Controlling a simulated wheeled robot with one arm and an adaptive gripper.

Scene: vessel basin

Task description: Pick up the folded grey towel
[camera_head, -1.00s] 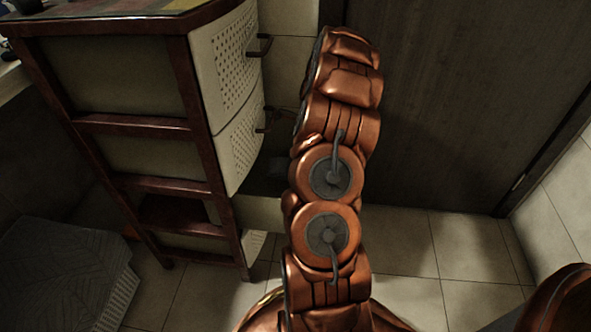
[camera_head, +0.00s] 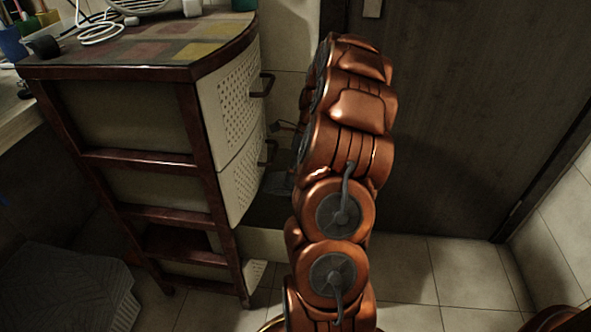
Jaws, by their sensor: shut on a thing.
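I cannot make out my gripper, as my own copper arm stands upright in front of the place where it would be. A small grey shape (camera_head: 278,183) shows at the arm's left edge, above the open lower drawer (camera_head: 268,243). It may be part of the folded grey towel, but too little shows to tell. The rest of the drawer's inside is dark or hidden behind the arm.
The drawer cabinet (camera_head: 187,145) stands left of my arm, with pale perforated fronts and dark handles. Cables and small items lie on its top. A dark door (camera_head: 460,110) is behind. A grey slatted item (camera_head: 65,290) lies at lower left. Tiled floor (camera_head: 440,275) is clear at right.

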